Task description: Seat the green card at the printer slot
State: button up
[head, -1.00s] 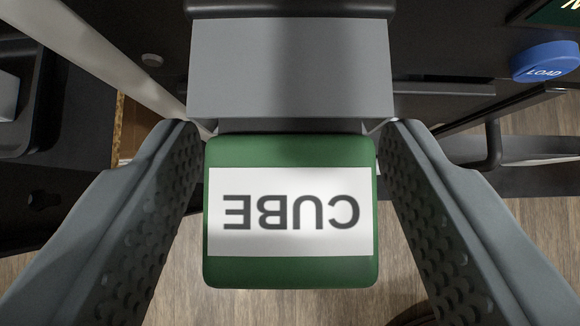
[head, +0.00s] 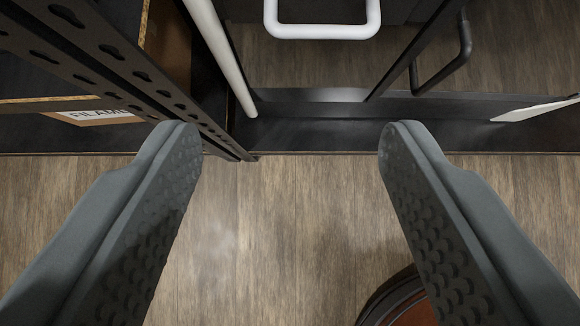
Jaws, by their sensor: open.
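My gripper (head: 290,140) is open and empty, its two grey dimpled fingers wide apart over the wood floor. The green card and the printer slot are not in view now.
A black perforated rack post (head: 130,75) stands at the upper left, with a box labelled in part "FILAM" (head: 98,116) behind it. A white handle (head: 322,30) and a black handle (head: 455,55) are at the top. A dark round object with an orange-brown top (head: 408,305) is at the bottom. Bare floor (head: 270,240) lies between the fingers.

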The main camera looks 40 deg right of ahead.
jog(key=s+a, duration=0.6)
jog(key=s, duration=0.2)
jog(key=shift+s, duration=0.2)
dwell(0.6)
jog(key=s+d+r+n+t+y, duration=0.1)
jog(key=s+d+r+n+t, duration=0.1)
jog(key=s+r, duration=0.5)
jog(key=s+d+r+n+t+y, duration=0.2)
jog(key=s+d+r+t, duration=0.2)
jog(key=r, duration=1.5)
jog(key=s+d+r+n+t+y, duration=0.2)
jog(key=s+d+r+n+t, duration=0.1)
jog(key=s+r, duration=0.8)
notch_tip(320, 180, up, 3)
jog(key=shift+d+t, duration=0.6)
jog(key=shift+d, duration=0.55)
